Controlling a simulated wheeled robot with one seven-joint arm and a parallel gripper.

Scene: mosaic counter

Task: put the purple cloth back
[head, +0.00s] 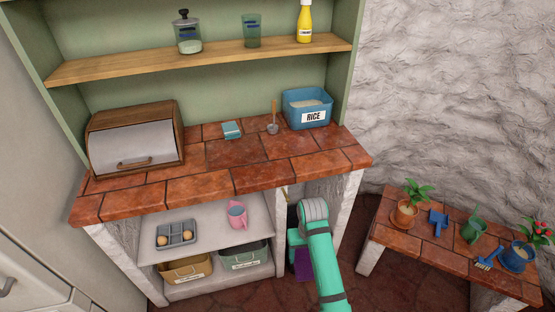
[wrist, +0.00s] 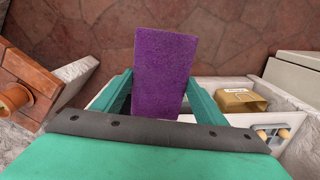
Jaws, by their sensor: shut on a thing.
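The purple cloth (wrist: 163,68) is a flat, stiff-looking rectangle between the two teal fingers of my gripper (wrist: 160,100) in the wrist view. It sticks out past the fingertips, with the dark red floor beyond it. In the head view my gripper (head: 294,240) is low in front of the right end of the counter unit, beside the open shelves. Only a small part of the cloth (head: 303,265) shows there, left of my arm, which hides the rest. The cloth's place is not clear in these views.
The tiled counter (head: 230,183) holds a bread box (head: 135,140), a teal folded item (head: 232,130), a scoop and a blue rice bin (head: 306,110). Lower shelves hold a grey tray (head: 176,235), a pink cup and two bins. A low plant bench (head: 455,262) stands right.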

